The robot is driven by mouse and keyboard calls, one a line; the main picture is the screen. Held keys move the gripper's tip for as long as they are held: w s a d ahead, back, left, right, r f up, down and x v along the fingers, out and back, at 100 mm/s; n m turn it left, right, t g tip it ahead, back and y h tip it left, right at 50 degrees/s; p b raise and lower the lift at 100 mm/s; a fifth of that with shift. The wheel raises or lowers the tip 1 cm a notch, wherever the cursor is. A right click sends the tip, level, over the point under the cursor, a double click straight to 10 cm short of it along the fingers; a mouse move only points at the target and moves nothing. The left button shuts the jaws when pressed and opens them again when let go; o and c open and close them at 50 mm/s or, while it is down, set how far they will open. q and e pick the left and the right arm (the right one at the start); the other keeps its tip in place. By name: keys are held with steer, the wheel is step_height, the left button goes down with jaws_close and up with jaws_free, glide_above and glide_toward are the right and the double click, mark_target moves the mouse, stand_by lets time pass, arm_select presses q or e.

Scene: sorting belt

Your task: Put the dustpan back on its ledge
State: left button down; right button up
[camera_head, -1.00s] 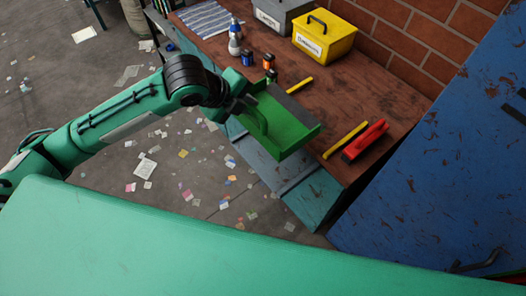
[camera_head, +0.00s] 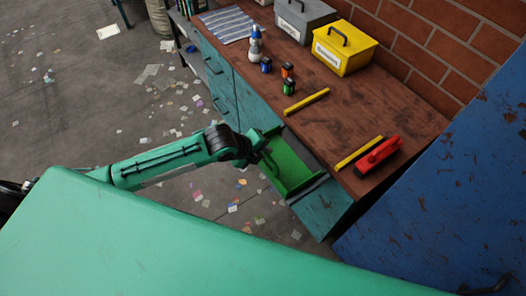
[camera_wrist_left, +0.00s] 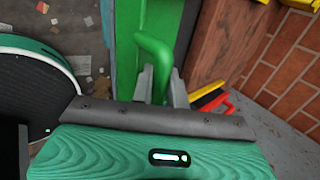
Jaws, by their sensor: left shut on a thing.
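The green dustpan (camera_head: 292,172) is in my left gripper (camera_head: 262,158), off the front edge of the bench, over the teal drawer fronts in the head view. The gripper is shut on its handle; the green handle (camera_wrist_left: 152,48) shows between the fingers in the left wrist view. I cannot tell whether the pan touches the bench front. Two yellow strips, one (camera_head: 306,100) farther back and one (camera_head: 358,153) nearer, lie on the brown bench top (camera_head: 325,128) with bare wood between them. I cannot tell whether this is the ledge. My right gripper is not in view.
A red-handled brush (camera_head: 378,156) lies beside the nearer strip. A yellow box (camera_head: 343,50), a grey box (camera_head: 303,22), a bottle (camera_head: 256,45) and small cans stand farther back. A blue cabinet (camera_head: 450,185) bounds the right. Paper scraps litter the floor.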

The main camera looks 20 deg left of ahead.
arm_select(q)
steer(key=shift+f, duration=0.3)
steer(key=c, duration=1.4)
jaws_free()
steer(key=b+v, duration=0.1)
steer(key=v, duration=1.1)
